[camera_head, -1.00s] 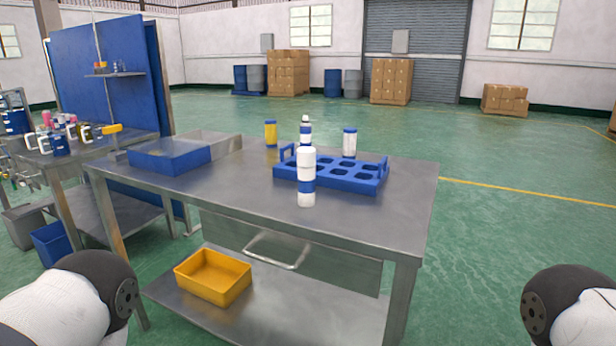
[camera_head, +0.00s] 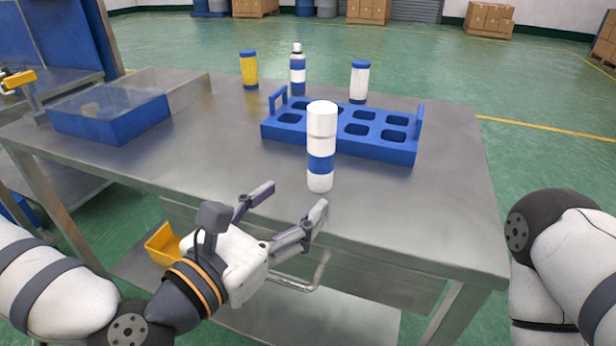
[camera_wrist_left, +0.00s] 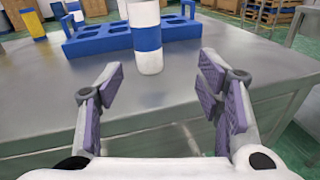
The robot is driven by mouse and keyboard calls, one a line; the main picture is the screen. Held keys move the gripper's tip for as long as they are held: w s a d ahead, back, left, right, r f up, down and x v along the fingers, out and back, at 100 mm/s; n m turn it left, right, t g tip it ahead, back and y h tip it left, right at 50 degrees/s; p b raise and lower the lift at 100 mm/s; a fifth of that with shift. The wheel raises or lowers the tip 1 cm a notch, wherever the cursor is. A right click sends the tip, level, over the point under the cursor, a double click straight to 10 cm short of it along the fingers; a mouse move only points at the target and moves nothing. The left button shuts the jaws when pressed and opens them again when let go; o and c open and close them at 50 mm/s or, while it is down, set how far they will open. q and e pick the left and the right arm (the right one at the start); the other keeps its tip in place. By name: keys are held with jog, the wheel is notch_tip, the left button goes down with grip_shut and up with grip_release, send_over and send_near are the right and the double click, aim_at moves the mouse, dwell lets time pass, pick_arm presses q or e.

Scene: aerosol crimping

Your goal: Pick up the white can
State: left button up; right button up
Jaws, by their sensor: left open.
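A white can with a blue band (camera_head: 321,146) stands upright on the steel table, in front of the blue rack. In the left wrist view the white can (camera_wrist_left: 147,38) stands ahead, between the lines of my fingers, and its top is cut off. My left gripper (camera_head: 291,203) is open and empty near the table's front edge, in front of the can and a little to its left. In the left wrist view its two fingers (camera_wrist_left: 162,100) are apart with nothing between them. My right gripper is out of view.
The blue rack with holes (camera_head: 342,132) stands right behind the can. Behind it stand a yellow container (camera_head: 249,70), a white-and-blue bottle (camera_head: 297,72) and a blue-capped white container (camera_head: 359,82). A blue tray (camera_head: 112,122) lies at the left. The table's right side is clear.

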aim_at(314, 152)
pick_arm(q)
jog(key=shift+n+t, duration=0.4)
jog(key=shift+n, duration=0.2)
jog(key=w, duration=0.1)
jog(key=w+d+r+b, duration=0.1)
jog(key=w, duration=0.1)
jog(key=w+d+r+b, duration=0.1)
jog(key=w, duration=0.1)
jog(key=shift+w+d, duration=0.1)
jog(key=shift+w, duration=0.1)
jog(key=x, duration=0.6)
jog(key=shift+w+a+r+b, duration=0.25)
jog(key=shift+w+r+b, duration=0.1)
jog(key=shift+w, duration=0.15)
jog(key=shift+r, duration=0.1)
jog(key=shift+c, duration=0.5)
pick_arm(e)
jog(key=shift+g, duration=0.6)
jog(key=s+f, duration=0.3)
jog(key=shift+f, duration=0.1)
pick_arm(q)
jog(key=c, duration=1.3)
